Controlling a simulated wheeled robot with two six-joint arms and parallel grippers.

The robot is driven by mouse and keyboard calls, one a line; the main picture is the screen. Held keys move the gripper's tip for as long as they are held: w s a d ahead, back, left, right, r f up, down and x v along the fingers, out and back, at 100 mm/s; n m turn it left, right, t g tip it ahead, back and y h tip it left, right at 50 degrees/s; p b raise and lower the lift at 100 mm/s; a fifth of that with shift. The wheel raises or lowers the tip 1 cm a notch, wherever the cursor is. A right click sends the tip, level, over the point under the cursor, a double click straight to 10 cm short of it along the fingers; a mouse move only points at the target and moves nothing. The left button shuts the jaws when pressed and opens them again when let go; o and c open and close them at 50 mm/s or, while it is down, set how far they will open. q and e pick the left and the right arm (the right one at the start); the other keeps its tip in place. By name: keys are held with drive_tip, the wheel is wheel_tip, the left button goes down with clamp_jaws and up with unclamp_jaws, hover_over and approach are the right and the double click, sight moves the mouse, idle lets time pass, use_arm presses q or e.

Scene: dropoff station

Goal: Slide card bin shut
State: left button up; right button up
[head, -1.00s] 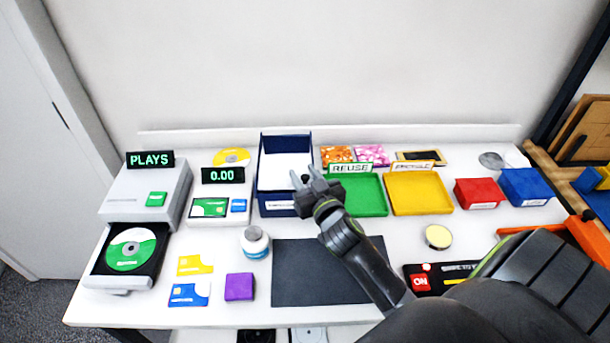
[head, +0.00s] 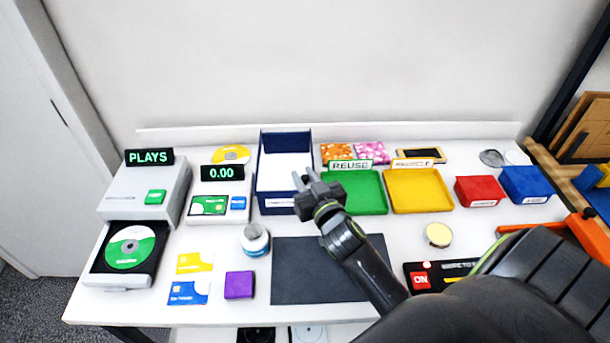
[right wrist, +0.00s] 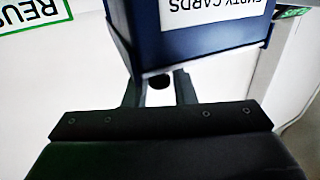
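The card bin (head: 284,204) is a navy box with a white inside, at the back middle of the table in the head view. Its front carries a white label; in the right wrist view the bin (right wrist: 205,48) fills the top and the label reads "EMPTY CARDS", upside down. My right gripper (head: 304,178) is at the bin's front right corner. In the right wrist view its two fingers (right wrist: 158,90) stand apart below the bin's front edge, with a small dark round thing between them. I cannot tell whether they touch the bin. My left gripper is not in view.
A green "REUSE" tray (head: 357,195) stands just right of the bin, then a yellow tray (head: 420,193). A card reader (head: 217,208) is on the left.

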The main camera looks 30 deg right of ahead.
drive_tip(key=shift+o, duration=1)
drive_tip(key=shift+s+a+r, duration=0.1)
drive_tip(key=shift+s+a, duration=0.05)
drive_tip(key=shift+s+f, duration=0.2)
drive_tip(key=shift+s, duration=0.25)
drive_tip(key=s+a+b, duration=0.1)
drive_tip(key=s+a, duration=0.1)
drive_tip(key=s, duration=1.4)
drive_tip(key=shift+s+a+r, duration=0.15)
drive_tip(key=shift+a+r, duration=0.05)
drive_tip(key=shift+a, duration=0.15)
